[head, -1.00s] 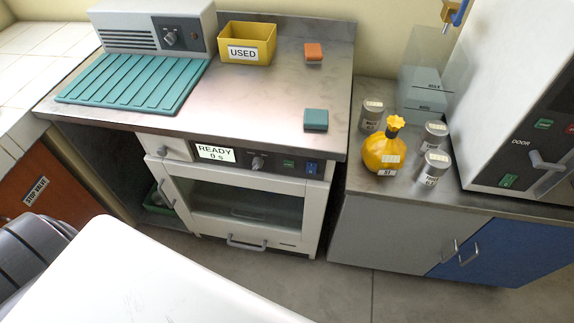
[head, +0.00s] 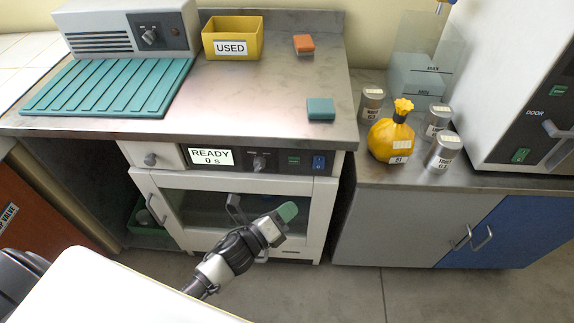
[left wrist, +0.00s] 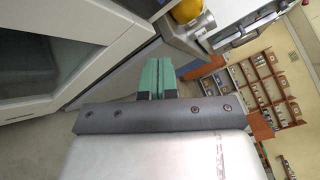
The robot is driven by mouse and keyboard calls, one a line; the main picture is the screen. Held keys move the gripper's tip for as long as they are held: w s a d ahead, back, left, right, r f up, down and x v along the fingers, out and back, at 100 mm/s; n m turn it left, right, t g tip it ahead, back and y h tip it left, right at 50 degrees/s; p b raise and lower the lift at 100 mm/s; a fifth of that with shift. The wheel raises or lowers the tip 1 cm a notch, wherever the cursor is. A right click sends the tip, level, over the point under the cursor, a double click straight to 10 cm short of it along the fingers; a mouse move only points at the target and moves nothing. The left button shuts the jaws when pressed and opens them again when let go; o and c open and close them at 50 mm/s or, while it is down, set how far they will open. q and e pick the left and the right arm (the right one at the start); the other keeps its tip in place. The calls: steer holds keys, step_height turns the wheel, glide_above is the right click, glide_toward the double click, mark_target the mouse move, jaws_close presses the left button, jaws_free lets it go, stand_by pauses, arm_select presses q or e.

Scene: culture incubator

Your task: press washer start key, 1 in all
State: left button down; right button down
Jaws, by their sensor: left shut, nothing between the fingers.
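The washer (head: 150,180) is a white under-counter machine with a glass door and a dark control panel. Its display (head: 211,157) reads "READY 0 s". Right of a knob on the panel are a green key (head: 293,160) and a blue key (head: 318,162); their labels are too small to read. My left gripper (head: 288,211) is in front of the washer door, below the keys in the picture and apart from them. In the left wrist view its green fingers (left wrist: 158,76) are together and empty. My right gripper is not in view.
The counter above holds a teal ribbed mat (head: 95,88), a yellow "USED" bin (head: 232,38), an orange block (head: 304,44) and a teal block (head: 321,108). A yellow flask (head: 391,138) and grey canisters stand on the right counter.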

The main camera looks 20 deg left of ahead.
mark_target(294, 161)
arm_select(q)
steer(key=r+m, duration=0.1)
steer(key=r+m+h, duration=0.1)
steer(key=r, duration=0.1)
steer(key=shift+d+r+m, duration=0.1)
steer(key=shift+d+m, duration=0.2)
steer(key=shift+d, duration=0.05)
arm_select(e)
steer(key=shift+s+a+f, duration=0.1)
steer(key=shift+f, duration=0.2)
